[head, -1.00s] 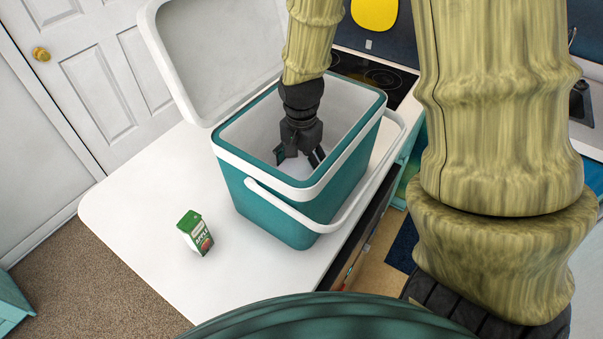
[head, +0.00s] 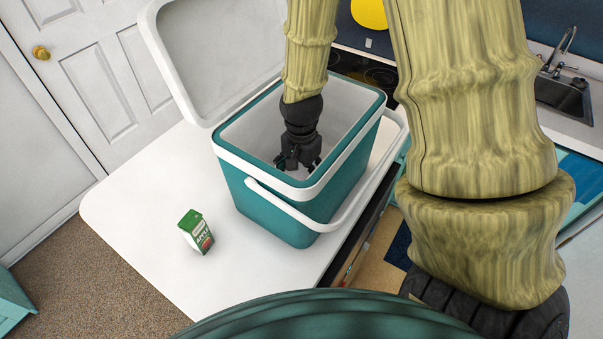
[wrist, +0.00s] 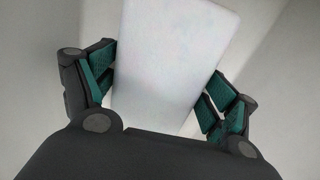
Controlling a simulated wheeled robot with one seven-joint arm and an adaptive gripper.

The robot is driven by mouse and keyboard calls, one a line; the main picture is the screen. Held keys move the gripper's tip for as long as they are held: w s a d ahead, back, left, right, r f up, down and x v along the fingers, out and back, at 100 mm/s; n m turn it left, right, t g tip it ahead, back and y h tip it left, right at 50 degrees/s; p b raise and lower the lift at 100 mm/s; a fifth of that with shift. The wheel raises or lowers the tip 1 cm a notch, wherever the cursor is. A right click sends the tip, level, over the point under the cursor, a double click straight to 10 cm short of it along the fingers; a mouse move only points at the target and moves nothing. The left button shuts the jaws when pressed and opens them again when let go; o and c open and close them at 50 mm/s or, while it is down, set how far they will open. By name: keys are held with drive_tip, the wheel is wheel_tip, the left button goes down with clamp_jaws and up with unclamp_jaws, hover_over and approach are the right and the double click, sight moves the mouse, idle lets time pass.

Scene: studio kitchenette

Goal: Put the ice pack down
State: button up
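The ice pack (wrist: 170,60) is a pale white slab with rounded corners. It fills the middle of the wrist view, between the two fingers of my gripper (wrist: 160,88). The finger pads lie against its left and right edges, so the gripper looks shut on it. In the head view, my gripper (head: 298,164) points down inside the open teal cooler (head: 270,208), near the bottom. The pack is hard to make out there against the white lining. I cannot tell whether it touches the cooler floor.
The cooler's white lid (head: 215,60) stands open at the back left. Its white handle (head: 335,222) hangs round the front. A green and white juice carton (head: 196,231) stands on the white counter (head: 150,205) to the left. A dark cooktop (head: 362,72) lies behind the cooler.

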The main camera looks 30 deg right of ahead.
sight(301, 174)
drive_tip(key=shift+o, duration=0.4)
wheel_tip(301, 174, up, 12)
drive_tip(key=b, duration=0.2)
drive_tip(key=shift+r, duration=0.15)
idle(0.6)
